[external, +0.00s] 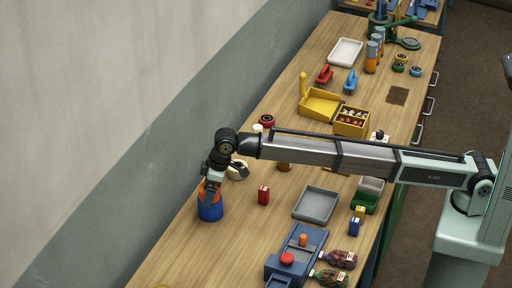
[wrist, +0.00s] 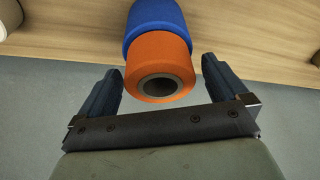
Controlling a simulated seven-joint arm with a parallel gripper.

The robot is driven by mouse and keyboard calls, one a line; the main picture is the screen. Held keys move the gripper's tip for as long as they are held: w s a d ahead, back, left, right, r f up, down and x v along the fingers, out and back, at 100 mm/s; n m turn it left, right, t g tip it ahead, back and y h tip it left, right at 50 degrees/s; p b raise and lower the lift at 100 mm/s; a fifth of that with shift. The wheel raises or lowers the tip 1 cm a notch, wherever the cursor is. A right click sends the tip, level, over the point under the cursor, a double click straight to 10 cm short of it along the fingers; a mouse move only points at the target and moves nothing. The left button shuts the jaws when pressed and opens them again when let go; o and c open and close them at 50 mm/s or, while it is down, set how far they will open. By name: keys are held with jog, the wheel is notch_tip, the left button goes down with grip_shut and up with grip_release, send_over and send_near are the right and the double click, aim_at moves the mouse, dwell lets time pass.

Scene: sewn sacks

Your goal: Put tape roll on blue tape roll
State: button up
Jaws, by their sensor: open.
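An orange tape roll (wrist: 160,53) sits on top of a larger blue tape roll (wrist: 152,16) in the wrist view, its hollow core facing the camera. In the external view, the blue tape roll (external: 210,211) stands on the bench at the wall side, with the orange tape roll (external: 203,196) on it, partly covered by my gripper (external: 211,187). My gripper (wrist: 161,66) is open. Its two fingers are on either side of the orange roll, with a visible gap at each side.
A pale roll (external: 238,171) lies behind the stack, near my arm. A blue device with a red knob (external: 287,259) is in front. The wall (external: 120,170) runs close on the left.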

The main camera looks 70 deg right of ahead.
jog(key=v, duration=1.2)
jog(key=shift+r, duration=0.2)
